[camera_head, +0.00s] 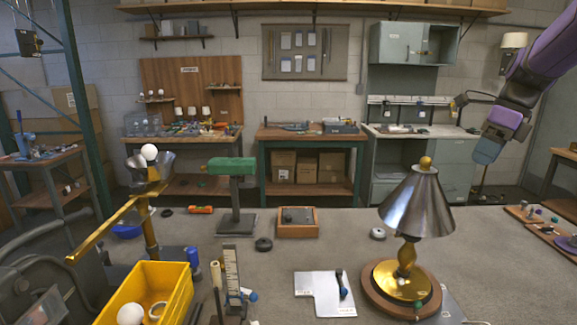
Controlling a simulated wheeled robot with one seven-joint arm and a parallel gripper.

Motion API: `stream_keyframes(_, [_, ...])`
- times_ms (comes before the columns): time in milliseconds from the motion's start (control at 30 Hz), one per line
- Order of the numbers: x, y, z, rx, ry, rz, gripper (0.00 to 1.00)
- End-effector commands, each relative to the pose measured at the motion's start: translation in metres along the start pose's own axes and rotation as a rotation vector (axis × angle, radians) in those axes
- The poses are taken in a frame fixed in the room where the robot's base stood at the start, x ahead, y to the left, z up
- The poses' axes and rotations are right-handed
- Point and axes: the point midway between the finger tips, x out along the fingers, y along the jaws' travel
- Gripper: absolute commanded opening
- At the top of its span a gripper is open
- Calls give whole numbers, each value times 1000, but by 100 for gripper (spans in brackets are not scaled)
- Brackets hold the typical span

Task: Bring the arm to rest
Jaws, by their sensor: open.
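My purple arm reaches in from the upper right, and my gripper (482,172) hangs at its lower end, pointing down. It is in the air, above and to the right of the lamp and apart from it, with nothing seen in it. The fingers are small and dark against the back cabinet. The lamp stands upright at the right front of the table, with a metallic shade (414,203), a gold finial (426,162), a gold stem (406,257) and a round wooden base (372,285).
A green-topped press (236,190) and a wooden tray (298,232) stand farther back. A parts board (548,232) lies at the right edge.

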Motion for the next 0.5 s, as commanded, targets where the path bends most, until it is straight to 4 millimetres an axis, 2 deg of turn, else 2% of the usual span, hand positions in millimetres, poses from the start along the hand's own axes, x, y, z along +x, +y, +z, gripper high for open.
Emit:
stream_keyframes(100, [-1, 23, -15, -227, -32, -4, 60])
stream_keyframes(500, [1, 108, -53, -1043, -38, -126, 60])
